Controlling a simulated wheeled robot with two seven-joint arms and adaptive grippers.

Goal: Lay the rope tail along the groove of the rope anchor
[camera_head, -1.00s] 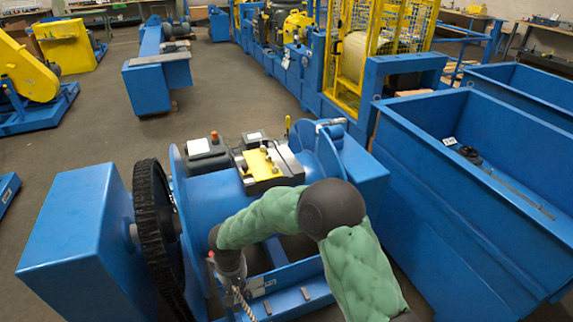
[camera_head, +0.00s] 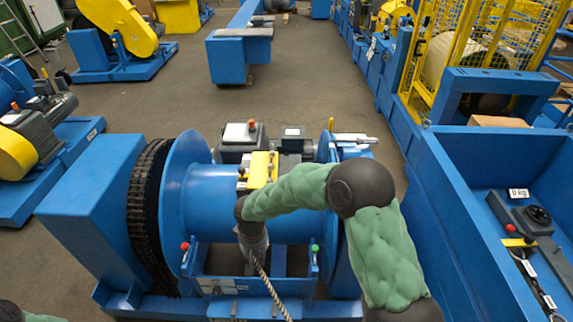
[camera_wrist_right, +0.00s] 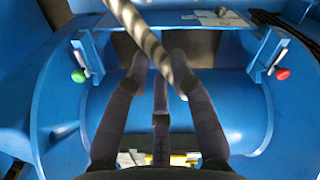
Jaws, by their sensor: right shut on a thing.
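The rope tail (camera_head: 268,285) is a pale twisted rope that runs from my right gripper (camera_head: 252,262) down past the bottom edge of the head view. In the right wrist view the rope (camera_wrist_right: 142,35) slants from the top edge to between the dark fingers of my right gripper (camera_wrist_right: 160,75), which is shut on it. The gripper is in front of the blue drum (camera_head: 200,195), which also shows in the wrist view (camera_wrist_right: 235,105). I cannot make out the rope anchor's groove. My left gripper is not in view.
A black chain wheel (camera_head: 150,205) stands left of the drum. A red knob (camera_head: 184,246) and a green knob (camera_head: 315,248) flank the frame front. A yellow block (camera_head: 262,165) is behind my gripper. A blue bin (camera_head: 455,200) stands at right.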

